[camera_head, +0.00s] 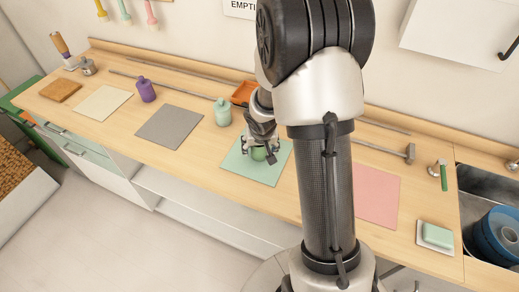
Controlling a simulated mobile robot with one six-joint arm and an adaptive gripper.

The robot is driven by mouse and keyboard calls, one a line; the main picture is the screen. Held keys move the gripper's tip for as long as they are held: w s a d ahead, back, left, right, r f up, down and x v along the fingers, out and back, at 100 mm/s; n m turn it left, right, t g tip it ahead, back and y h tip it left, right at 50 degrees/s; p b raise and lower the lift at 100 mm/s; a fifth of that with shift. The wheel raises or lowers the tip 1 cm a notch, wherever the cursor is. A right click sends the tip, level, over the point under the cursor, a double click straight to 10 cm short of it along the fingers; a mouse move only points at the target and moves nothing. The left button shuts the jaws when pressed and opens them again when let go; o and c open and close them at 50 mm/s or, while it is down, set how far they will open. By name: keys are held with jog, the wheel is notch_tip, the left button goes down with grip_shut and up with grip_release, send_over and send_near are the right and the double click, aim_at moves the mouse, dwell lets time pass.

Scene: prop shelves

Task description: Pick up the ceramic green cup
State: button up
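A small green cup (259,154) is on or just above a pale green mat (236,170) near the middle of the counter. My gripper (262,151) points down right over the cup, with its fingers low around the cup's sides. The fingers and wrist hide most of the cup. I cannot tell whether the fingers press on it or whether it touches the mat.
Left of the mat stand a mint bottle (222,112) and a purple bottle (146,90). An orange tray (245,92) is behind. A pink mat (377,196), a hammer (409,154), a green sponge (437,235) and a sink (482,188) lie right.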

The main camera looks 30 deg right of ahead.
jog(key=c, duration=0.9)
